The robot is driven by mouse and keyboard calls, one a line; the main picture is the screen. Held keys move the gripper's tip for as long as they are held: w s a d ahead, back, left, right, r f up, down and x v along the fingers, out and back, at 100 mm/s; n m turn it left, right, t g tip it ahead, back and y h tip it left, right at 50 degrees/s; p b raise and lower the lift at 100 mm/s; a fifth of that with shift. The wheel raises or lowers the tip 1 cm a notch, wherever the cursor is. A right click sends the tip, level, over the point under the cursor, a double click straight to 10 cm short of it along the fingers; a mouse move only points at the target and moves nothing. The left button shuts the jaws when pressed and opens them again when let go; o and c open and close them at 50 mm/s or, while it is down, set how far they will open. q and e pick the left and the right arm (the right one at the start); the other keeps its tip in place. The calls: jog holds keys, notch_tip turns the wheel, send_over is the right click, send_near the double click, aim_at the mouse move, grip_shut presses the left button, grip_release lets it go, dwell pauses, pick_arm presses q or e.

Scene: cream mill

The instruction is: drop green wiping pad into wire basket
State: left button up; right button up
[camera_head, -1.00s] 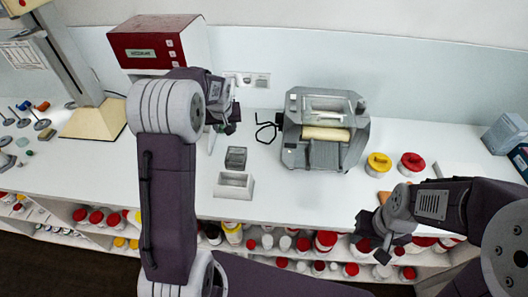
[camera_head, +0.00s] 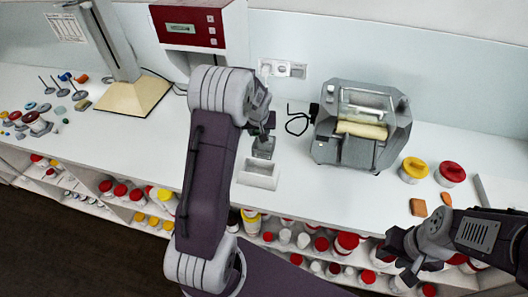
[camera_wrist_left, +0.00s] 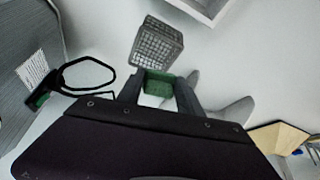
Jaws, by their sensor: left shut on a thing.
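The green wiping pad (camera_wrist_left: 158,84) is between the fingers of my left gripper (camera_wrist_left: 158,92), which is shut on it, in the left wrist view. The pad is hidden in the head view. My right gripper (camera_head: 397,256) is at the bench's front edge, its jaw opening unclear.
A white open tray (camera_head: 246,180) is in front of the basket. A stand's cream base (camera_head: 135,97) is at left.

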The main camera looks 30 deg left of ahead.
pick_arm(q)
jog(key=shift+f, duration=0.4)
jog(key=o, duration=1.3)
jog(key=shift+r, duration=0.1)
jog(key=b+v, duration=0.1)
jog(key=v, duration=0.8)
jog(key=shift+s, duration=0.1)
